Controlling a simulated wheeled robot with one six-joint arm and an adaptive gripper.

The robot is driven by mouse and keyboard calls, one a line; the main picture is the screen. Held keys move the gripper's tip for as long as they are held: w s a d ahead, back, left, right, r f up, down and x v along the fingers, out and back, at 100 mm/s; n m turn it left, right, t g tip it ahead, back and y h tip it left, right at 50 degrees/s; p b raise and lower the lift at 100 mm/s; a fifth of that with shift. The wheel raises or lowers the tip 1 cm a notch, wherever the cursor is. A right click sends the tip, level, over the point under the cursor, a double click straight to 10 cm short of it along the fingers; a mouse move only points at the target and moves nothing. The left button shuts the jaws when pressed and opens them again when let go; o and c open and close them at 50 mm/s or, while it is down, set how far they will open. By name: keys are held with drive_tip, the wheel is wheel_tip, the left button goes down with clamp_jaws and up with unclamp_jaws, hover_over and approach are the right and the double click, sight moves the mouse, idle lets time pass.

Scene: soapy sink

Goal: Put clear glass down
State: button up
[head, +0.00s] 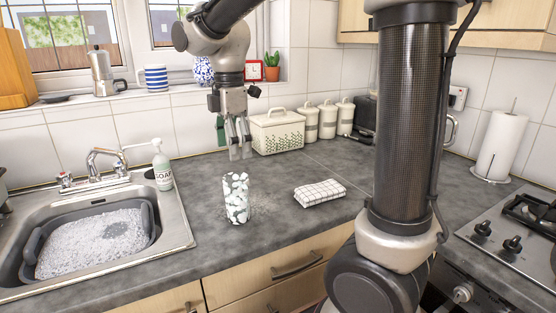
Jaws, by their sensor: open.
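A clear glass (236,199) with white soap foam over it stands upright on the grey countertop, between the sink and a folded checked cloth. My gripper (240,152) hangs above and slightly behind the glass in the head view, pointing down. Its fingers are apart with nothing between them. A gap shows between the fingertips and the glass rim, so they are not touching.
The sink (180,236) on the left holds a grey basin (152,221) of suds. A soap bottle (162,168) stands by the tap. The folded cloth (320,193) lies to the right of the glass. A bread bin (278,131) and canisters (328,121) line the wall.

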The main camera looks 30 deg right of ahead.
drive_tip(key=s+d+m+t, duration=0.4)
drive_tip(key=s+d+m, duration=1)
drive_tip(key=s+m, duration=0.4)
drive_tip(key=shift+s+d+f, duration=0.35)
drive_tip(key=shift+s+d, duration=0.05)
drive_tip(key=shift+s, duration=0.1)
drive_tip(key=shift+c, duration=0.2)
